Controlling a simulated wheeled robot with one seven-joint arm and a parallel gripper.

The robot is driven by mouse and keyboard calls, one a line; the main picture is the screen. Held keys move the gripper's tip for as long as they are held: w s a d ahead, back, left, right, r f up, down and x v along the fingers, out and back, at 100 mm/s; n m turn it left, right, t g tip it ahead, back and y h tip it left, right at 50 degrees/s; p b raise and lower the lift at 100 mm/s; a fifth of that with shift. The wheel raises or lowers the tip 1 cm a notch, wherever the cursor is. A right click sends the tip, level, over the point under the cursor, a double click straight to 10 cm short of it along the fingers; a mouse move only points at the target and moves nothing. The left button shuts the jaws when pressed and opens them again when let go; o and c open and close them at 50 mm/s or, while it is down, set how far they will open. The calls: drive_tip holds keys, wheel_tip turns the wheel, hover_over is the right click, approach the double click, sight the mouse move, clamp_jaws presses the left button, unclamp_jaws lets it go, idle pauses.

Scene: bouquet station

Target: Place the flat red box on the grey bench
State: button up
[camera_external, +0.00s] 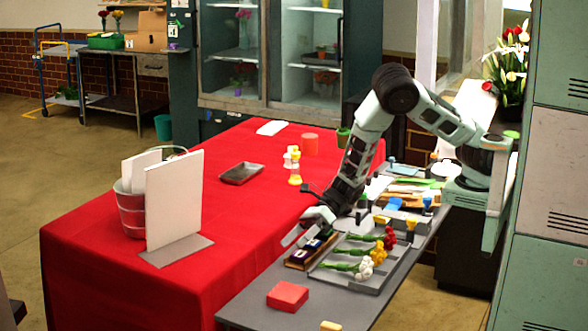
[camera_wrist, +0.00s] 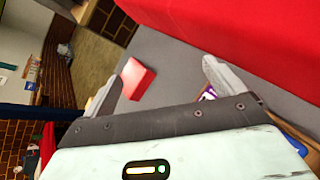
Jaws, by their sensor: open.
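The flat red box (camera_external: 287,296) lies on the near end of the grey bench (camera_external: 240,313). It also shows in the wrist view (camera_wrist: 137,79), lying flat on the grey bench top (camera_wrist: 170,63), in the gap between my finger tips. My gripper (camera_external: 296,238) is open and empty, over the bench's left edge beside a dark compartmented box. The gripper is apart from the red box, which is nearer the external camera. Both fingers of my gripper (camera_wrist: 160,82) show in the wrist view, spread wide with nothing held between them.
A grey tray (camera_external: 345,280) with several flowers and a dark compartmented box (camera_external: 299,259) lie behind the red box. A red-covered table (camera_external: 110,250) adjoins the bench on the left. A small yellow item (camera_external: 331,326) lies at the near edge. Bench around the red box is clear.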

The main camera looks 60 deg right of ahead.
drive_tip(key=s+d+r+m+t+h, duration=0.1)
drive_tip(key=d+r+m+h, duration=0.25)
drive_tip(key=m, duration=0.55)
drive_tip(key=s+d+r+m+h, duration=0.1)
drive_tip(key=d+r+m+h, duration=0.3)
drive_tip(key=m, duration=0.6)
drive_tip(key=s+d+r+m+g+h, duration=0.1)
drive_tip(key=s+d+r+m+g, duration=0.1)
drive_tip(key=s+d+m, duration=0.4)
drive_tip(key=s+d+r+m+g+h, duration=0.2)
drive_tip(key=s+d+m, duration=0.4)
drive_tip(key=s+m, duration=0.5)
drive_tip(key=s+r+g, duration=0.1)
drive_tip(key=s+r, duration=0.1)
drive_tip(key=s, duration=0.1)
drive_tip(key=shift+s+d+g, duration=0.25)
drive_tip(key=shift+s+g, duration=0.05)
drive_tip(key=shift+s, duration=0.1)
drive_tip(key=shift+o, duration=0.7)
drive_tip(key=shift+w+r, duration=0.1)
